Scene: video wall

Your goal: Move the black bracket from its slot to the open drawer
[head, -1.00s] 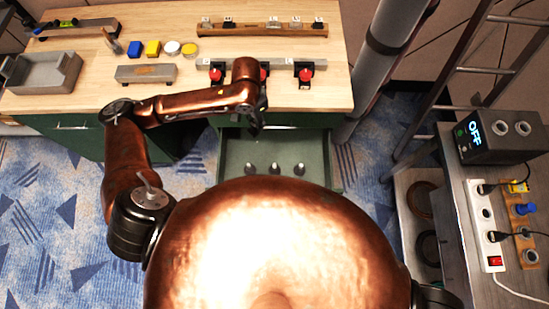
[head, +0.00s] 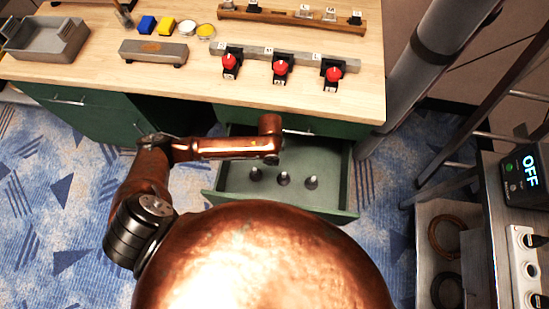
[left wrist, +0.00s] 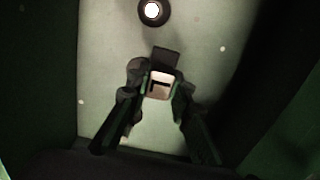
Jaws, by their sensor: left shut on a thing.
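The black bracket (left wrist: 166,60) shows in the left wrist view as a dark piece with a pale, letter-marked face, between the fingers of my left gripper (left wrist: 158,93). The gripper is shut on it. The pale drawer floor lies below it. The open drawer (head: 340,206) is green and pulled out under the table. In the head view my left wrist is over the drawer and hides most of the gripper and the bracket. My right gripper is not in view.
Several small dark cone-like pegs (head: 311,182) stand in the drawer; one (left wrist: 153,11) is close ahead of the bracket. The tabletop (head: 150,85) holds a wooden rack (head: 290,20), a grey bar with red-knobbed black pieces (head: 281,68) and a grey tray (head: 48,40).

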